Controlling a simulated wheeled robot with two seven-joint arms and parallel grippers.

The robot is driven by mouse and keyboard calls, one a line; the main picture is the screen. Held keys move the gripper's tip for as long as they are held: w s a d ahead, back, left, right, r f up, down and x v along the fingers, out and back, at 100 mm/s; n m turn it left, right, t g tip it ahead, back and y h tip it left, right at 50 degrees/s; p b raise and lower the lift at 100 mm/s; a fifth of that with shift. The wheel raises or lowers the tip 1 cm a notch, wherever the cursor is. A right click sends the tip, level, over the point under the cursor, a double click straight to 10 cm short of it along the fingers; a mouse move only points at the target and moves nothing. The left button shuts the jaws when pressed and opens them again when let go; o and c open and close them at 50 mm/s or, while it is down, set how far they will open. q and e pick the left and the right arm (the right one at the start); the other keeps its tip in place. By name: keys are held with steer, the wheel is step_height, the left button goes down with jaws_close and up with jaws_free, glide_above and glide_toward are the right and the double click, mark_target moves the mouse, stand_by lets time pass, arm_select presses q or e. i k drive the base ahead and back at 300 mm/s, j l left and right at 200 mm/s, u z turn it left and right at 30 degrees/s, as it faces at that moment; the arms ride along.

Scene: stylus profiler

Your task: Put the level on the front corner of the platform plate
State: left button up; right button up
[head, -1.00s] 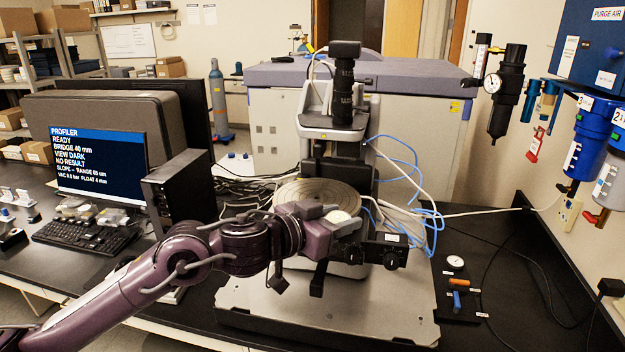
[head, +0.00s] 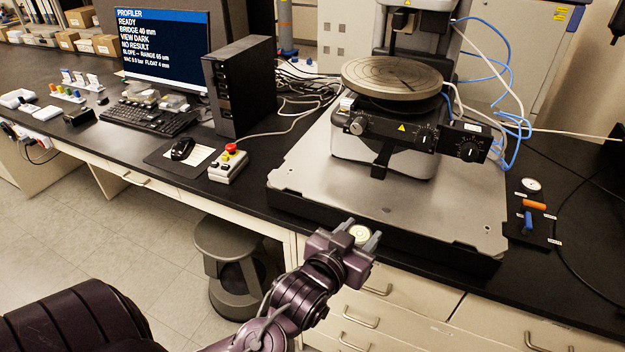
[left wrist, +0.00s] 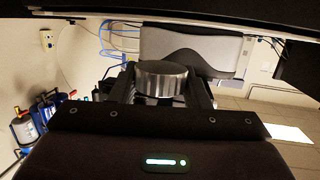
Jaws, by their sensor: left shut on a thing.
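The level (head: 359,234) is a small round silver disc with a pale yellow-green top. My left gripper (head: 362,234) is shut on it, one grey finger on each side. In the head view they appear at the front edge of the platform plate (head: 310,178), the wide grey metal sheet under the profiler; I cannot tell the height or gap. In the left wrist view the level (left wrist: 162,79) is a ribbed metal cylinder between the fingers. The plate's front right corner (head: 488,246) is bare. My right gripper is not in view.
The round stage (head: 392,77) and a black knob panel (head: 400,133) stand over the plate's back. A red-button box (head: 229,163) sits left of the plate. A black board (head: 529,222) with a dial and coloured handles lies right. The plate's front strip is clear.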

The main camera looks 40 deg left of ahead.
mark_target(307, 171)
steer(key=i+u, duration=0.1)
steer(key=u, duration=0.4)
steer(key=i+u, duration=0.1)
steer(key=u, duration=0.35)
steer(key=i+l+u, duration=0.1)
steer(key=u, duration=0.4)
